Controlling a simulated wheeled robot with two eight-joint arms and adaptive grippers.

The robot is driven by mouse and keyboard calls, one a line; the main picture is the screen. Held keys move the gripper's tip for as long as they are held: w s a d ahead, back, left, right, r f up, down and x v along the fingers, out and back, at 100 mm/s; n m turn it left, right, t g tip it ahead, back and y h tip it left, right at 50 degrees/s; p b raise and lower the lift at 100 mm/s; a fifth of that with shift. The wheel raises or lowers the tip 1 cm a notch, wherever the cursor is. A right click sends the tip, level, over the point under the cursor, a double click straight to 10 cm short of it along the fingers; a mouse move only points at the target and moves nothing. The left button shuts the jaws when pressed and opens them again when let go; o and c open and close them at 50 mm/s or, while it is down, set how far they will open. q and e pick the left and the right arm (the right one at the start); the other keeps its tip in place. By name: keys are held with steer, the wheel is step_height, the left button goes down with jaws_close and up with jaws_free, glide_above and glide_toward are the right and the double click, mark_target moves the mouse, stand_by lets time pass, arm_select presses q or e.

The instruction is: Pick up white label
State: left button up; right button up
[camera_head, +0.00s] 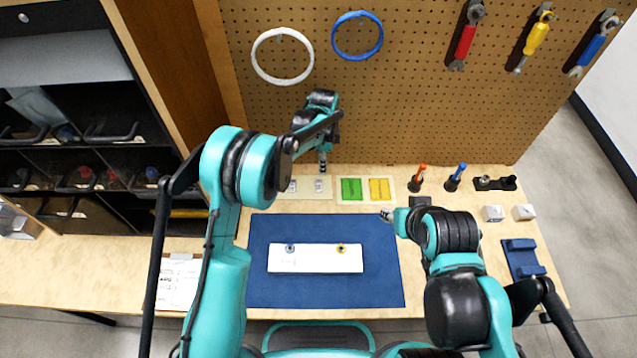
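A light tray (305,195) at the back of the table, left of centre, bears small pale pieces; one white label (319,185) shows on its right half and another pale piece (292,186) on its left. My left gripper (323,168) points down just over the right-hand white label, and its tips are too small to show whether they are apart or touch the label. My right gripper (387,215) is over the back right part of the blue mat (380,285), away from the labels. Its finger gap is not clear.
A white panel (315,260) lies on the mat. Red (419,174) and blue (457,174) screwdrivers stand to the right. The pegboard (400,110) rises close behind the trays. A clipboard (178,283) lies at left.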

mark_target(322, 178)
arm_select(q)
step_height(322, 178, down, 8)
steer(key=b, duration=0.2)
steer(key=shift+a+r+b, duration=0.1)
steer(key=shift+a+b, duration=0.05)
steer(key=shift+b, duration=0.15)
steer(key=shift+r, duration=0.1)
steer(key=shift+c, duration=0.3)
jaws_close()
